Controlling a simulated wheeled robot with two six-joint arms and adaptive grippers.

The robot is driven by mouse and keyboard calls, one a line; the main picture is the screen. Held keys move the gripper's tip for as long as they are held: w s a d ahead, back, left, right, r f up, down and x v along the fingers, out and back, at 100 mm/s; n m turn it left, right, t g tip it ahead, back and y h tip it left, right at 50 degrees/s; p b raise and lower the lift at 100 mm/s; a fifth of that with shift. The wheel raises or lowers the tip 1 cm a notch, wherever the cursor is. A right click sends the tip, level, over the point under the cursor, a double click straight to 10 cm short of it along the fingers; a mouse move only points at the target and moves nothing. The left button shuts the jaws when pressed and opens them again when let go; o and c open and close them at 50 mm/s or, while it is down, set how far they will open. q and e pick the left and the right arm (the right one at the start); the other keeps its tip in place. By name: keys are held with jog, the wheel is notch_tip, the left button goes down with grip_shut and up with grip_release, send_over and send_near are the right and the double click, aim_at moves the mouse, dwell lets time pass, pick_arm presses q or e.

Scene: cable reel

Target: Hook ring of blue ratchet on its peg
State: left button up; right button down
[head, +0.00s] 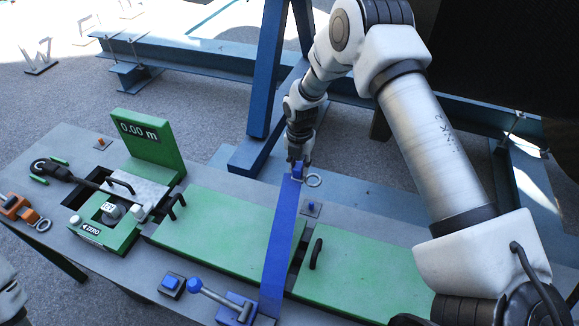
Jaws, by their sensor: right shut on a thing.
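The blue ratchet (236,309) sits at the near edge of the bench, with its lever pointing left. Its blue strap (283,235) runs taut-looking away from it, across the green panels, up to my right gripper (298,165). My right gripper points down and is shut on the strap's end fitting. The metal ring (314,180) sticks out to the right of the fingers, above the bench's far side. A small peg on a square plate (312,208) stands just nearer than the ring; the ring looks apart from it. My left gripper is out of view.
A green measuring unit (148,145) reading 0.00 m stands at the left. An orange ratchet (20,209) with a ring lies at the far left. A blue-topped block (172,284) sits near the front edge. Blue steel beams (268,75) rise behind the bench.

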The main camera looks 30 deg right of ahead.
aim_at(299, 178)
jog(key=shift+s+a+f, duration=0.1)
jog(key=shift+s, duration=0.4)
jog(key=shift+s+f+b, duration=0.1)
jog(key=shift+f+b, duration=0.25)
jog(key=f, duration=0.1)
jog(key=w+f, duration=0.1)
jog(key=f+b, duration=0.1)
jog(key=shift+w+d+f, duration=0.1)
jog(key=shift+w+d, duration=0.25)
jog(key=shift+d, duration=0.05)
jog(key=shift+a+f+b, duration=0.1)
jog(key=shift+f+b, duration=0.2)
jog(key=shift+s+a+f+b, duration=0.15)
jog(key=shift+s+f+b, duration=0.2)
jog(key=shift+s, duration=0.1)
pick_arm(q)
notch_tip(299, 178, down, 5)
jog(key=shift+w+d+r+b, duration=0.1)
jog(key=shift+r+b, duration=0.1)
jog(key=shift+b, duration=0.5)
pick_arm(e)
jog(key=f, duration=0.3)
jog(key=shift+w, duration=0.2)
jog(key=shift+s, duration=0.1)
pick_arm(q)
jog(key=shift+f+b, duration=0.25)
jog(key=shift+b, duration=0.05)
pick_arm(e)
jog(key=shift+f, duration=0.2)
